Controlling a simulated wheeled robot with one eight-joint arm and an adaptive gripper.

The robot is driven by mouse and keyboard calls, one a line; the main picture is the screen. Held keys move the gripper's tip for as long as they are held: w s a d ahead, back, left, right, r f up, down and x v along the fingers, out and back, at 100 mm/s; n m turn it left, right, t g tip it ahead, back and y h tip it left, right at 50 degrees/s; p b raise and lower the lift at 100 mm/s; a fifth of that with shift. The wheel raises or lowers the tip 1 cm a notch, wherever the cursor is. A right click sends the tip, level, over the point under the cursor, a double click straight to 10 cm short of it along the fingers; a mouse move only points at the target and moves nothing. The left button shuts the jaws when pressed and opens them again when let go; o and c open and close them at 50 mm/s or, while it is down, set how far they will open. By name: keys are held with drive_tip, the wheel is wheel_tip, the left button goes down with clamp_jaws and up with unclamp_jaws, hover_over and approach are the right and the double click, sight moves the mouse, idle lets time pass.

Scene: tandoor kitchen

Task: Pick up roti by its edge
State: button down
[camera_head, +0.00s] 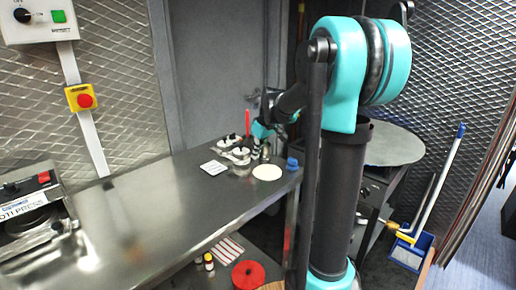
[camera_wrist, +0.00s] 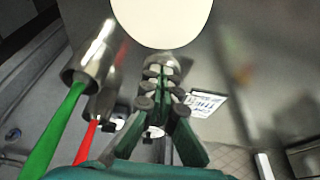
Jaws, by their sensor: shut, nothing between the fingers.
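The roti (camera_head: 267,172) is a pale, flat disc lying on the steel counter near its right end. In the wrist view the roti (camera_wrist: 162,14) fills the top middle, and its lower rounded edge shows just past my fingertips. My gripper (camera_wrist: 161,72) is shut with nothing between the fingers, and its tips point towards that edge. In the head view my gripper (camera_head: 264,152) is small, just behind the roti, among the items there. I cannot tell whether the tips touch the roti or the counter.
Metal cups (camera_wrist: 92,62) with green and red handles stand left of my fingers in the wrist view. A white card (camera_head: 213,167) lies left of the roti, and a blue item (camera_head: 292,163) stands right of it. The counter (camera_head: 150,205) is clear towards the roti press (camera_head: 35,215).

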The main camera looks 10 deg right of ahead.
sight(266, 174)
drive_tip(key=shift+x, duration=2.4)
drive_tip(key=s+d, duration=0.1)
drive_tip(key=s, duration=0.1)
drive_tip(key=s+d, duration=0.3)
drive_tip(key=s, duration=0.1)
drive_tip(key=shift+s+d, duration=0.15)
drive_tip(key=shift+d, duration=0.1)
